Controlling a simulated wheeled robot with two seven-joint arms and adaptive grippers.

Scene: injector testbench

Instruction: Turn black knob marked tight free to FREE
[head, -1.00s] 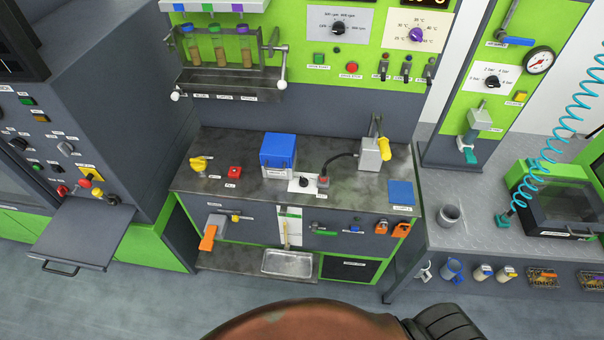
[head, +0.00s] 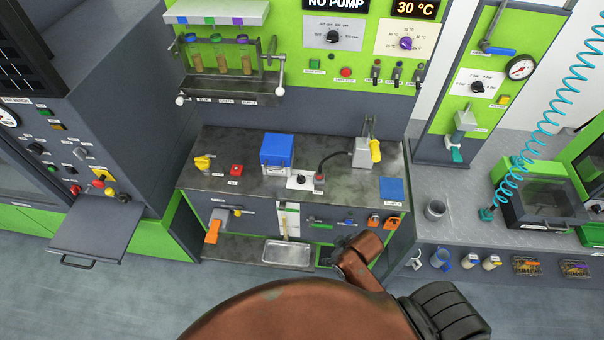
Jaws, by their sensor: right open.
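A small black knob (head: 301,180) stands on a white plate on the dark workbench top, between the blue box and a grey-red plug. It may be the tight/free knob, but the lettering on its plate is too small to read and its setting cannot be told. My right gripper (head: 342,246) is a small dark shape at the end of my brown arm, in front of the bench's lower front. It is open, below and to the right of the knob and apart from it. Its fingers are mostly hidden by the arm. My left gripper is out of view.
The blue box (head: 277,153) stands left of the knob. A grey block with a yellow handle (head: 375,150) stands to the right, with a black hose. A blue pad (head: 391,188) lies at the right. A metal tray (head: 287,252) is on the lower shelf.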

